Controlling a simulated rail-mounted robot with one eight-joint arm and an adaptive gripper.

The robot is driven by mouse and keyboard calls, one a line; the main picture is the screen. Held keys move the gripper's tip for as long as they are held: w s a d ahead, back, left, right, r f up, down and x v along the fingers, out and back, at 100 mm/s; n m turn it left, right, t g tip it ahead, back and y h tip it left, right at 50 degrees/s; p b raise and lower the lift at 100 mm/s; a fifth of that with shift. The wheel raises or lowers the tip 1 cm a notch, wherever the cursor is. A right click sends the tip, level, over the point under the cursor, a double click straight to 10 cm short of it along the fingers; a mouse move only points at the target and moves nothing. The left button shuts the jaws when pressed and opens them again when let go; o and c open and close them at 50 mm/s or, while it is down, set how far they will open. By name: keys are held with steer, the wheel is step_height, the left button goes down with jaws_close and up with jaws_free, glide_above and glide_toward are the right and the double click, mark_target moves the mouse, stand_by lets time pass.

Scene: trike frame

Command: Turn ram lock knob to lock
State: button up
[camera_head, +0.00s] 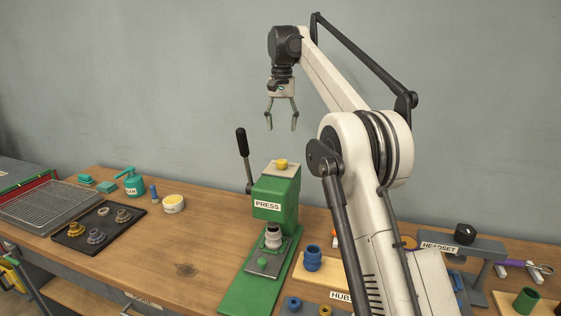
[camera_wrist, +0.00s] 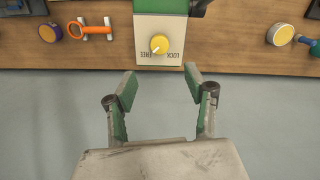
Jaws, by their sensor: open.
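The yellow ram lock knob (camera_head: 281,163) sits on the pale top plate of the green press (camera_head: 275,194) in the head view. In the wrist view the knob (camera_wrist: 160,43) shows a pale pointer mark slanting to the lower left. Upside-down LOCK and FREE lettering is beside it on the plate (camera_wrist: 146,24). My gripper (camera_head: 282,122) hangs above the knob, fingers pointing down, open and empty. In the wrist view the gripper (camera_wrist: 160,82) has its fingers spread, with the knob just beyond the tips and apart from them.
The press's black-handled lever (camera_head: 242,145) stands upright left of the press top. A dark tray (camera_head: 98,231) with several gears, a wire basket (camera_head: 50,205) and a teal can (camera_head: 133,185) lie left. The air around my gripper is clear.

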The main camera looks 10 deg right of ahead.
mark_target(282, 160)
step_height(282, 160, down, 13)
steer(key=shift+f, duration=0.1)
stand_by(0.5)
steer(key=c, duration=1.1)
steer(key=shift+c, duration=0.2)
